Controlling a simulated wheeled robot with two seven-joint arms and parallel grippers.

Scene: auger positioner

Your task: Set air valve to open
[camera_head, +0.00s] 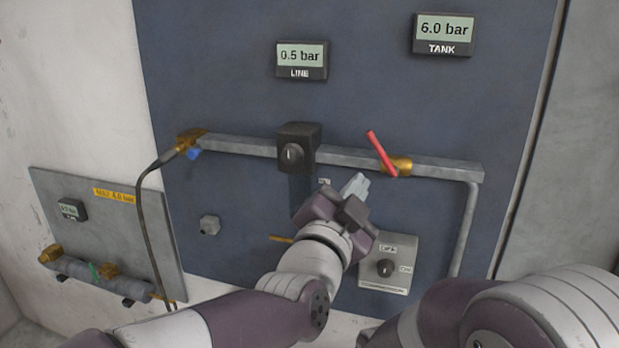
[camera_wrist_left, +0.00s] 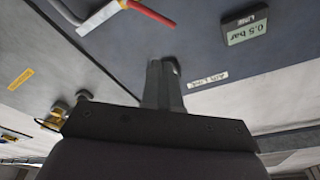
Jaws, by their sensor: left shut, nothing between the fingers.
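The air valve has a red lever (camera_head: 381,153) on a brass body (camera_head: 398,166), set in the grey pipe near its right end. The lever stands steeply tilted across the pipe, its upper end leaning left. The red lever (camera_wrist_left: 150,12) also shows at the top of the left wrist view. My left gripper (camera_head: 358,184) is shut and empty, just below the pipe and to the lower left of the lever, apart from it. Its closed fingers (camera_wrist_left: 163,80) point at the panel in the wrist view. My right gripper is not in view; only part of my right arm shows at lower right.
A dark regulator knob (camera_head: 292,153) sits on the pipe left of the lever. A LINE display (camera_head: 301,60) reads 0.5 bar and a TANK display (camera_head: 443,35) 6.0 bar. A switch box (camera_head: 389,275) is below right of my gripper. A black hose (camera_head: 141,215) hangs at left.

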